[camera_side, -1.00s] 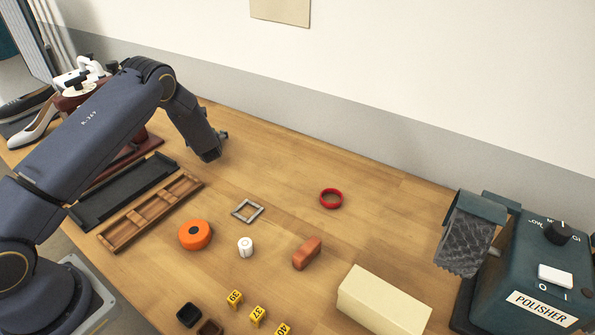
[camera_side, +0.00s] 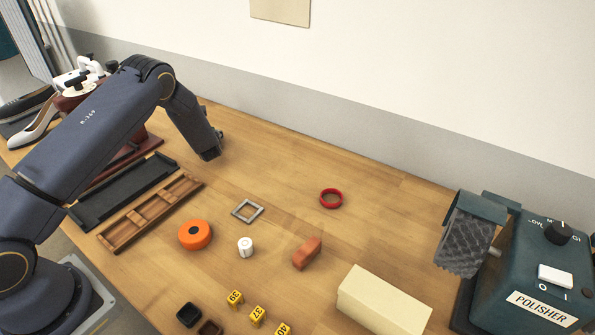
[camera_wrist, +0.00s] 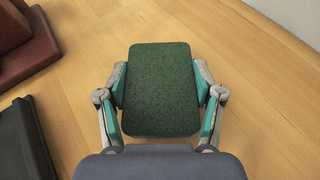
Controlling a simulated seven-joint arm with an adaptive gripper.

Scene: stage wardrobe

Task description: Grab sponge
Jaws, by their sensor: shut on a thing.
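The sponge (camera_wrist: 160,90), a dark green rounded block, fills the middle of the wrist view. My gripper (camera_wrist: 160,92) is shut on it, with a teal finger pad against its left side and another against its right side. In the side view my gripper (camera_side: 219,143) is low over the table's back left part, mostly behind my own arm. The sponge cannot be made out in the side view. Whether it touches the table is unclear.
A black tray (camera_side: 105,207) and a wooden divided tray (camera_side: 125,232) lie left of centre. An orange roll (camera_side: 195,235), white cylinder (camera_side: 245,247), grey square frame (camera_side: 238,215), red ring (camera_side: 331,191), brown block (camera_side: 307,253) and cream box (camera_side: 385,305) are spread rightward. A polisher (camera_side: 535,265) stands far right.

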